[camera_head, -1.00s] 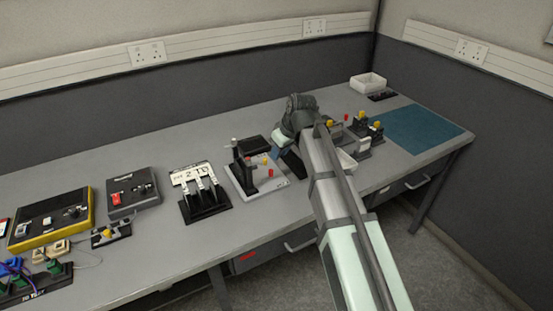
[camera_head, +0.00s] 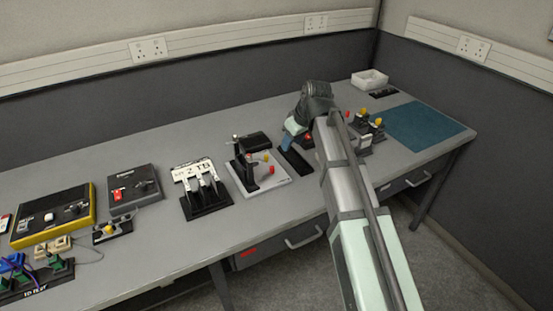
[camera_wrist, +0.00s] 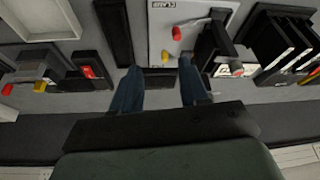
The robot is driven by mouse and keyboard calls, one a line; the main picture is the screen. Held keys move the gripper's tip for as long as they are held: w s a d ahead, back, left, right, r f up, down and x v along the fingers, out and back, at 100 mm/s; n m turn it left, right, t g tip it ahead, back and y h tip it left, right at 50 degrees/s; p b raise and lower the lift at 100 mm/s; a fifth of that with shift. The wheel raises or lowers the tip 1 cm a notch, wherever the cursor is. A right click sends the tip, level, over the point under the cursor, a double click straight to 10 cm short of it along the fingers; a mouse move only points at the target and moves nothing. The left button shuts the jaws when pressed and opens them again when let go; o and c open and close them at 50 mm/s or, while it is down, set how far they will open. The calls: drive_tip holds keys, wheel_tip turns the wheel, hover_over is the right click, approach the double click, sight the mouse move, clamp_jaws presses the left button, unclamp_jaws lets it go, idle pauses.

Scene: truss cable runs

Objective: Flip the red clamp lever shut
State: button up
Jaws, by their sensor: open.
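The clamp board is a pale plate (camera_head: 272,187) with a dark upright fixture, left of my gripper in the head view. The same plate (camera_wrist: 160,30) is at the top centre in the wrist view, with upside-down lettering. A grey rod with a red grip (camera_wrist: 176,33), apparently the clamp lever, lies across it. Whether the lever is open or shut is unclear.
A narrow black tray (camera_wrist: 114,32) lies beside the plate. A black slotted holder (camera_wrist: 290,48) stands on the other side. A block with a red switch (camera_wrist: 88,72) is on the left, below a white bin (camera_wrist: 40,18). A blue mat (camera_head: 428,132) is at the bench's right end.

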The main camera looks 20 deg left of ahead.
sight(273, 167)
drive_tip(key=a+f+n+g, duration=0.1)
drive_tip(key=a+f+n, duration=0.1)
drive_tip(key=f, duration=0.2)
drive_tip(key=a+f+n+g, duration=0.1)
drive_tip(key=a+f+n, duration=0.1)
drive_tip(key=f+n, duration=0.1)
drive_tip(key=a+f+n+y, duration=0.1)
drive_tip(key=a+f+n, duration=0.1)
drive_tip(key=f, duration=0.3)
drive_tip(key=shift+w+a+f+n+g, duration=0.25)
drive_tip(key=shift+w+n+g, duration=0.05)
drive_tip(key=shift+w+g, duration=0.1)
idle(0.5)
clamp_jaws()
idle(0.3)
